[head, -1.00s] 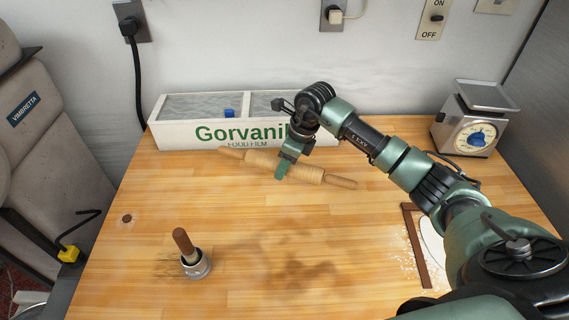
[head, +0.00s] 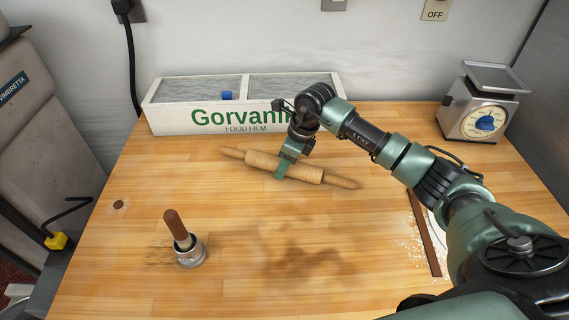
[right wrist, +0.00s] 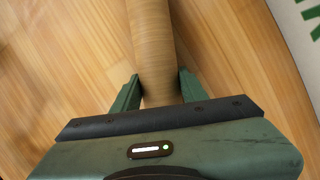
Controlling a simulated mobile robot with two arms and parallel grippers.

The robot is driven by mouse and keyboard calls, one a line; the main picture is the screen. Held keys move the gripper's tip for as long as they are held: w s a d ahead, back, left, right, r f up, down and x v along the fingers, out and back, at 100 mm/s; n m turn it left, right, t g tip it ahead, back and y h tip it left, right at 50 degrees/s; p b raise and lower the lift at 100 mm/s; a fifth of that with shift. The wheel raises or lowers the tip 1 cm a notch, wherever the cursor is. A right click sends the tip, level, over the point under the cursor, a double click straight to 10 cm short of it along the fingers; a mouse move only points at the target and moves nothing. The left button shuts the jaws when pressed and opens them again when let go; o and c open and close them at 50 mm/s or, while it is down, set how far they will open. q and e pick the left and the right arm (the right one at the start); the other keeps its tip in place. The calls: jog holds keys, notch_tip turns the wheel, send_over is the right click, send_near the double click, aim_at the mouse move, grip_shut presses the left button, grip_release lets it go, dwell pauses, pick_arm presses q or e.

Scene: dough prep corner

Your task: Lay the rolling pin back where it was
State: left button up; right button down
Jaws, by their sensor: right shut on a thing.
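The wooden rolling pin (head: 308,172) lies slantwise in front of the white box, its left handle farther back than its right. It also shows in the right wrist view (right wrist: 152,45), running up between the fingers. In the right wrist view both fingers (right wrist: 160,88) are against the barrel's sides. My left gripper is out of view.
The white Gorvani box (head: 165,122) stands behind the pin. A metal cup (head: 191,256) with a wooden-handled tool is at front left. A scale (head: 480,110) stands at back right. A brown strip (head: 424,236) lies at right.

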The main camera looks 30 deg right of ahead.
jog(key=shift+f, duration=0.1)
dwell(0.6)
jog(key=c, duration=0.7)
grip_release()
jog(key=shift+s+f, duration=0.1)
jog(key=shift+p+v, duration=2.15)
jog(key=shift+v, duration=1.9)
